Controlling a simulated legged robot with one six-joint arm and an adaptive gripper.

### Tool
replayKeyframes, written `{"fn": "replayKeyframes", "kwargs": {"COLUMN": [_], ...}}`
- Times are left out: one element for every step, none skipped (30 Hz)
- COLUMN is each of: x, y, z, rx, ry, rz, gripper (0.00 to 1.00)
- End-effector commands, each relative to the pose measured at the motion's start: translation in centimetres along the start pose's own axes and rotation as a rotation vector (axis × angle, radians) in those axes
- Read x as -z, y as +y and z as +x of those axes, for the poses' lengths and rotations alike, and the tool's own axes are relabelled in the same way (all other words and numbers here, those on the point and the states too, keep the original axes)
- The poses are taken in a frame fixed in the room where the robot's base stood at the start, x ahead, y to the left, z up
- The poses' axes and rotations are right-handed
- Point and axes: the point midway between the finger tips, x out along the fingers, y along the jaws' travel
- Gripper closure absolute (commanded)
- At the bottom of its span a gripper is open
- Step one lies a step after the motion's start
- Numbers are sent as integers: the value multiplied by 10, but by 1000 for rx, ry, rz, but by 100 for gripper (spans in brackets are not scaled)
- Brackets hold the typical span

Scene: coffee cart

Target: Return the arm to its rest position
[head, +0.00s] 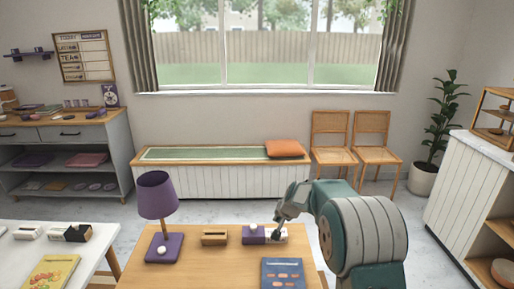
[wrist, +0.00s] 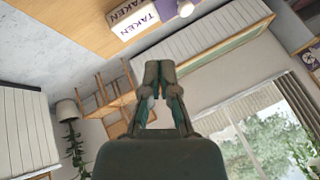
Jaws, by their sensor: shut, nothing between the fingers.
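My arm reaches in from the right in the head view. My gripper (head: 279,219) hangs just above or behind a purple and white block (head: 262,235) on the wooden table (head: 215,265); the exact gap is hard to tell. In the wrist view my gripper (wrist: 159,70) has its fingers together with nothing held. The block, lettered TAKEN (wrist: 134,18), lies beyond the fingertips there, with a small white ball (wrist: 185,8) at its purple part.
A purple lamp (head: 158,195), a wooden holder (head: 214,238) and a blue booklet (head: 283,273) share the table. A white table (head: 95,252) stands at left. A bench (head: 220,183) and chairs (head: 331,140) line the back wall; a white counter (head: 470,195) is right.

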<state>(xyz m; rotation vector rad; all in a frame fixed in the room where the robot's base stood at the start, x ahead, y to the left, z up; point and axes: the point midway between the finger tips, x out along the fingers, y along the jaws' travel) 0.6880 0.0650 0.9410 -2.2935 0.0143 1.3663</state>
Motion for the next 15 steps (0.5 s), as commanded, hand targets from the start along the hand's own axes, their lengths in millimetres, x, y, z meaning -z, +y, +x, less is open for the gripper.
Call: {"fn": "replayKeyframes", "kwargs": {"x": [0,-2,-5,-8,-11,-15,-19,-23,-28,-32,-37,-43,-48,-54,-61], "y": [-4,-6,-8,-9,-10,-11,-11,-11,-11,-10,-10,-8,-7,-6,-4], "z": [-23,-36,-52,-64,-76,-91,-103,-114,-129,-140,-151,-165,-176,-186,-199], "rx": [1,-1,-4,-7,-10,-14,-16,-19,-24,-27,-31,-35,-39,-44,-49], "ry": [6,5,5,3,1,1,1,-1,-2,-3,-3,-4,-5,-6,-5], "rz": [-17,-28,-43,-55,-65,-81,-91,-102,-116,-125,-136,-149,-159,-169,-182], "gripper": [100,100,100,100,100,100,100,100,100,100,100,100,100,100,100]}}
